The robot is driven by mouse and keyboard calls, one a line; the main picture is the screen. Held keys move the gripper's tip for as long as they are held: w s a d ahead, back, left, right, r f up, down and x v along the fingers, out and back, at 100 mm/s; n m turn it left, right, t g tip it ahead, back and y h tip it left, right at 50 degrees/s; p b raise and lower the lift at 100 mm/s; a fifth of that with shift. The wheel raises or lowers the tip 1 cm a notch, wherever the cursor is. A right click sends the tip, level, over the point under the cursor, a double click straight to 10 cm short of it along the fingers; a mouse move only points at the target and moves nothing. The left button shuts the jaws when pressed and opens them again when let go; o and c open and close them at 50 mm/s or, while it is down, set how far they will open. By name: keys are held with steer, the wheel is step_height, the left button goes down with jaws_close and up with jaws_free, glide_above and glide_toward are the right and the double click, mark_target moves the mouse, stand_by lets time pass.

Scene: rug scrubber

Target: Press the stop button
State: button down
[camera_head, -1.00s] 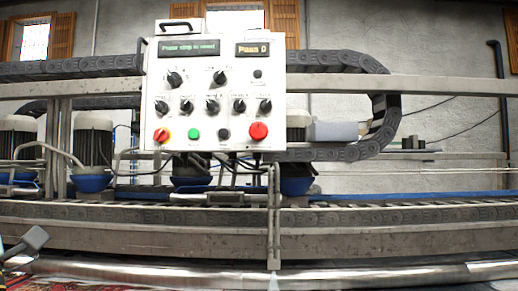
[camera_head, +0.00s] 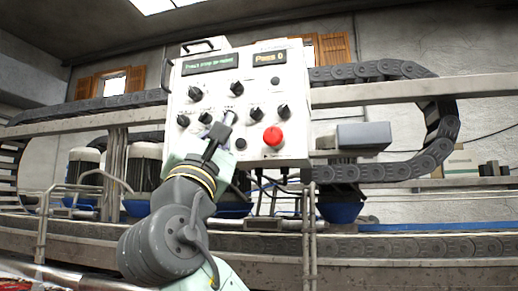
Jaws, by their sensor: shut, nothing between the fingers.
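The white control panel (camera_head: 290,95) stands in front of me, slightly tilted in the picture. The large red button (camera_head: 273,136), which appears to be the stop button, is at its lower right and in clear view. My gripper (camera_head: 230,118) is shut and empty. In the picture it overlaps the lower middle of the panel, left of the red button and a little higher. I cannot tell how far it is from the panel face. My gripper and arm hide the panel's lower left, where the green button and the red-yellow knob were seen earlier.
Several black knobs (camera_head: 236,89) surround the gripper, and a small black button (camera_head: 241,144) lies between it and the red button. Two displays (camera_head: 269,58) are at the top. A metal rail (camera_head: 375,95) and a cable chain (camera_head: 440,130) run behind and right.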

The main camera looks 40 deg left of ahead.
mark_target(238, 140)
stand_by(0.3)
steer(key=shift+w+a+p, duration=0.35)
steer(key=shift+w+a, duration=0.35)
steer(key=shift+w, duration=0.55)
steer(key=shift+w+a+p, duration=0.35)
steer(key=shift+w+a, duration=0.4)
steer(key=shift+w, duration=0.55)
steer(key=shift+w+a+p, duration=0.35)
steer(key=shift+w+a, duration=0.35)
steer(key=shift+w, duration=0.55)
steer(key=shift+w, duration=0.1)
steer(key=shift+w+a, duration=0.2)
steer(key=shift+w, duration=0.1)
